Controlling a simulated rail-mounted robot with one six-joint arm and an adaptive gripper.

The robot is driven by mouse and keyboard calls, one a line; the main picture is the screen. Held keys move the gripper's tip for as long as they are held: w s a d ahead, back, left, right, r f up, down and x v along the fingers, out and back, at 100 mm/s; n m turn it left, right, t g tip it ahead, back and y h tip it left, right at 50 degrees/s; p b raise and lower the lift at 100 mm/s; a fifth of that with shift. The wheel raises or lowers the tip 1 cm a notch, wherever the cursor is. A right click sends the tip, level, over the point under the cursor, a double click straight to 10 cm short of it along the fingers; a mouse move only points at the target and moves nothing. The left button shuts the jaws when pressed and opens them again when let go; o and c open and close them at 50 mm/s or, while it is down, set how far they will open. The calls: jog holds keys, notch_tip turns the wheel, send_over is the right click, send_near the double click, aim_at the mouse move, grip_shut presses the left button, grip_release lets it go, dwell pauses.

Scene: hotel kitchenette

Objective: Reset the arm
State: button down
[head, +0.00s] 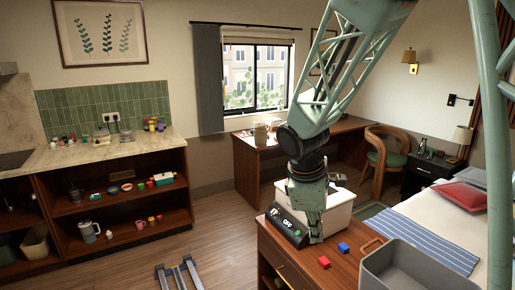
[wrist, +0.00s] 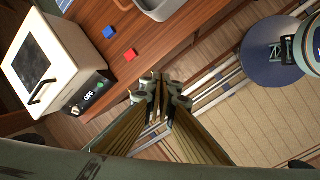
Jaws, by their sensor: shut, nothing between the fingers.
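My gripper (head: 316,238) hangs down at the end of my green arm, over the front edge area of the wooden cabinet (head: 262,245). In the wrist view its fingers (wrist: 162,88) are shut with nothing between them. A white box-shaped appliance (head: 340,213) with a black control panel reading OFF (head: 287,225) stands on the cabinet, partly hidden behind my gripper. In the wrist view the appliance (wrist: 55,55) shows a dark window and a handle, apart from the fingers.
A red block (head: 324,262) and a blue block (head: 343,247) lie on the cabinet top beside a grey bin (head: 400,268). A desk (head: 250,160), chair (head: 385,155) and bed (head: 445,220) stand behind. The kitchen counter (head: 110,148) and open shelves are left.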

jog(key=s+d+r+m+y, duration=0.1)
jog(key=s+d+r+m, duration=0.1)
jog(key=s+r+m, duration=0.4)
jog(key=s+d+r+m, duration=0.1)
jog(key=s+d+r, duration=0.2)
jog(key=s+r, duration=0.6)
jog(key=s+a+r+m+t+y, duration=0.1)
jog(key=s+m, duration=0.6)
jog(key=s, duration=1.4)
jog(key=shift+r+t+y, duration=0.3)
jog(key=shift+r+t, duration=0.1)
jog(key=shift+r, duration=0.15)
jog(key=shift+f, duration=0.15)
notch_tip(320, 180, down, 11)
jog(key=b, duration=1.1)
jog(key=shift+s, duration=0.15)
jog(key=shift+d+m, duration=0.15)
jog(key=shift+m, duration=0.15)
